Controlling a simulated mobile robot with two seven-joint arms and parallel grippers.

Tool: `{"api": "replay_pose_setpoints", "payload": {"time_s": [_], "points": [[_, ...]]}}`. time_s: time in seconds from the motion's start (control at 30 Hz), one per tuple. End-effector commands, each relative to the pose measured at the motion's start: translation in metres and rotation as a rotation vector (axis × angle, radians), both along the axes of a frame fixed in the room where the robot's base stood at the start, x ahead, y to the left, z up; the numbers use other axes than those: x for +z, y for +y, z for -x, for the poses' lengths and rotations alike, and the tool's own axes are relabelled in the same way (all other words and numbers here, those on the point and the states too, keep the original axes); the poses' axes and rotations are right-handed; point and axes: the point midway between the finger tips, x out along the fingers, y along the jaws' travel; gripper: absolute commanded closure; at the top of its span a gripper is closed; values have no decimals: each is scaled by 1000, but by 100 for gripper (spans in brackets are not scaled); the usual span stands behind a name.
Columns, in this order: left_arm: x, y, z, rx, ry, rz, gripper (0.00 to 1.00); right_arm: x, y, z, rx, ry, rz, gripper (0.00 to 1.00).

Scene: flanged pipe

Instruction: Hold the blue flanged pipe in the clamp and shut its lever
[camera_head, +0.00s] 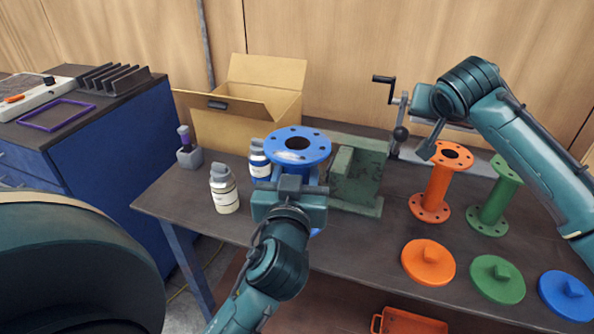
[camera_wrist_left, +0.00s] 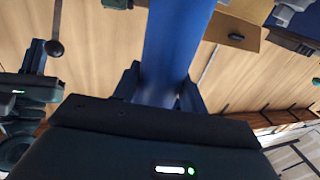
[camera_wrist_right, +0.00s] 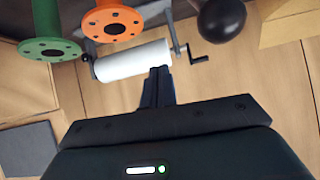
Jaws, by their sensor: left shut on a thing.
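The blue flanged pipe (camera_head: 297,146) is upright in the head view, its round top flange just left of the green clamp (camera_head: 357,176). My left gripper (camera_head: 290,188) is shut on its tube; the left wrist view shows the blue tube (camera_wrist_left: 170,50) between the fingers. The pipe's lower part is mostly hidden by my gripper. The clamp's lever has a black ball knob (camera_head: 401,134) and stands up at the clamp's right; the knob also shows in the right wrist view (camera_wrist_right: 221,17). My right gripper (camera_head: 427,150) is empty, its fingers together, right of the knob and apart from it.
Orange (camera_head: 436,185) and green (camera_head: 495,200) flanged pipes stand to the right. Orange, green and blue (camera_head: 566,296) lids lie along the front. A bottle (camera_head: 224,190) and an open cardboard box (camera_head: 245,105) are left. A crank-handled white roll (camera_wrist_right: 133,60) is behind.

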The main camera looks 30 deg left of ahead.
Motion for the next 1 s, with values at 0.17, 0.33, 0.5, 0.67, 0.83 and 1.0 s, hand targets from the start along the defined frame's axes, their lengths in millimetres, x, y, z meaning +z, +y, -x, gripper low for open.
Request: {"api": "replay_pose_setpoints", "payload": {"time_s": [0.17, 0.33, 0.5, 0.67, 0.83, 1.0], "points": [[2, 0, 0, 0, -6, -2, 100, 37, 30, 26, 36, 105, 54, 100], [2, 0, 0, 0, -6, -2, 100, 60, 40, 46, 26, 185, 96, 100], [2, 0, 0, 0, -6, -2, 100, 72, 43, 57, 12, 230, 114, 100], [2, 0, 0, 0, -6, -2, 100, 70, 43, 60, 7, 243, 118, 100], [2, 0, 0, 0, -6, -2, 100, 53, 43, 60, 8, 244, 118, 100], [2, 0, 0, 0, -6, -2, 100, 37, 43, 61, 9, 243, 117, 100]]}}
